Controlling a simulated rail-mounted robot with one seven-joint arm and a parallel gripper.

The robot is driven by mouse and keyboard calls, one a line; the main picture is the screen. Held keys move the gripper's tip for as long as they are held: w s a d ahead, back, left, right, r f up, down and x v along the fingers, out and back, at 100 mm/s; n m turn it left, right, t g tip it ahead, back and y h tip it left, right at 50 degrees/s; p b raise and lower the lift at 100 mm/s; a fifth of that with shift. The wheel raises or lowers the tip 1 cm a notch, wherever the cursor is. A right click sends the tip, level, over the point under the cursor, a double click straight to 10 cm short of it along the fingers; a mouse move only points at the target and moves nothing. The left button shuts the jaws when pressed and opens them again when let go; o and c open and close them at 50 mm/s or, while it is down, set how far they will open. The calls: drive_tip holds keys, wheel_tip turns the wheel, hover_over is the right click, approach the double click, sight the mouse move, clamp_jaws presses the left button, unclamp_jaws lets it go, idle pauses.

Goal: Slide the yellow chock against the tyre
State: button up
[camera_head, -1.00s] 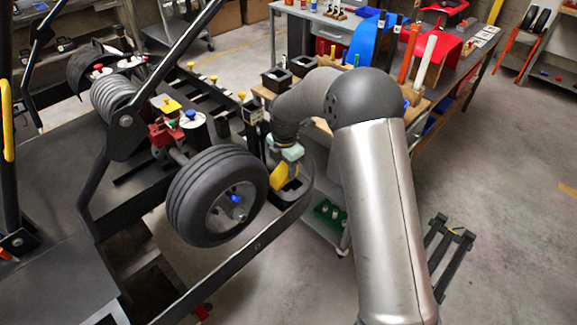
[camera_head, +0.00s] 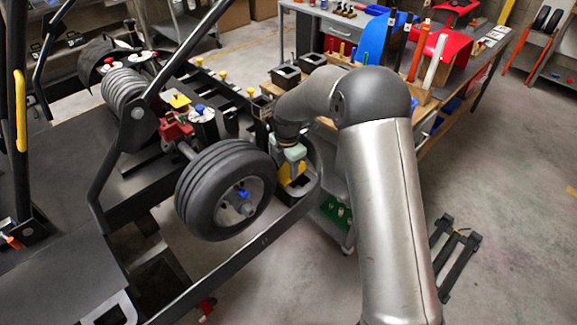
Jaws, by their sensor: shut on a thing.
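The black tyre (camera_head: 205,197) is on the kart's wheel at the centre left, with a grey hub and a blue cap. The yellow chock (camera_head: 293,173) is just right of the tyre, within the rounded end of a dark frame rail. My gripper (camera_head: 291,160) reaches down from above, its pale green-grey end at the chock's top, and is shut on the chock. The fingertips are small and partly hidden. I cannot tell whether the chock touches the tyre or what lies under it.
The dark frame rail (camera_head: 253,247) runs below the tyre and curves up around the chock. A red clamp (camera_head: 176,130) and posts with yellow knobs stand behind the tyre. A cart with green items (camera_head: 335,211) is to the right, near my arm.

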sight(287, 169)
drive_tip(key=shift+s+a+f, duration=0.1)
drive_tip(key=shift+s+a, duration=0.2)
drive_tip(key=shift+a, duration=0.2)
drive_tip(key=shift+s+a+f, duration=0.15)
drive_tip(key=shift+s+a, duration=0.3)
drive_tip(key=shift+s, duration=0.05)
drive_tip(key=o, duration=1.1)
wheel_tip(287, 169, up, 7)
drive_tip(key=shift+a+r+b, duration=0.1)
drive_tip(key=shift+r+b, duration=0.1)
drive_tip(key=shift+b, duration=0.55)
wheel_tip(287, 169, up, 11)
drive_tip(key=w+d, duration=0.1)
drive_tip(key=d, duration=0.1)
drive_tip(key=shift+w+f+b, duration=0.2)
drive_tip(key=shift+b, duration=0.25)
